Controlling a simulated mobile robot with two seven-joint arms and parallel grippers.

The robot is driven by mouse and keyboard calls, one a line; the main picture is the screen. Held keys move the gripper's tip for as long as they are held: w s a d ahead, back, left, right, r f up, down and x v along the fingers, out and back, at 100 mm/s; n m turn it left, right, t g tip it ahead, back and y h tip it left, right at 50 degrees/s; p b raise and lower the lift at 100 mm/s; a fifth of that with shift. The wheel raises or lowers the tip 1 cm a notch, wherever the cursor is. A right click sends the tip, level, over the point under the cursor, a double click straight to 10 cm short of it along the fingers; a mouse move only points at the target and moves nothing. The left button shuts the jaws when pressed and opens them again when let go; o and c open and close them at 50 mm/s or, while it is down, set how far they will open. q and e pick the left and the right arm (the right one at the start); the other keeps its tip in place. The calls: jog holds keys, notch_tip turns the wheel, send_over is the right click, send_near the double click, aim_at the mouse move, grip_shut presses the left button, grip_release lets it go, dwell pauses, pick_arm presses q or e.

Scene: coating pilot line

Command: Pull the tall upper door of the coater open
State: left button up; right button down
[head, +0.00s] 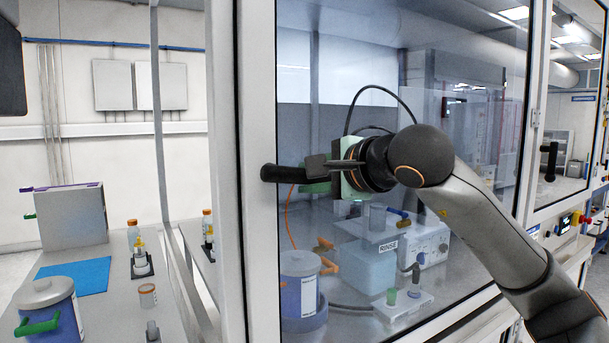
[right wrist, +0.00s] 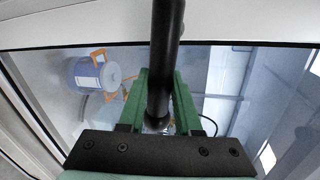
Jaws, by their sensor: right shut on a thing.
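The tall upper door (head: 260,90) of the coater is a large glass pane in a white frame. Its black bar handle (head: 270,173) is on the left side of the frame. My right gripper (head: 316,175) reaches in from the right and is shut on the handle. In the right wrist view the black handle (right wrist: 167,35) runs between the green fingers of my right gripper (right wrist: 158,88). The door's frame stands close beside the white post (head: 223,130); I cannot tell whether there is a gap. My left gripper is not in view.
Behind the glass are a blue-grey pot (head: 299,290), a box labelled RINSE (head: 367,268) and a white instrument (head: 425,245). Another glazed door with a black handle (head: 549,160) is at the right. At the left, a bench holds a blue mat (head: 75,276) and a lidded pot (head: 48,310).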

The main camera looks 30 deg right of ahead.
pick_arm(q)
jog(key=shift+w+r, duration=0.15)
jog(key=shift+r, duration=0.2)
pick_arm(e)
jog(key=shift+r+n, duration=0.35)
jog(key=shift+n, duration=0.05)
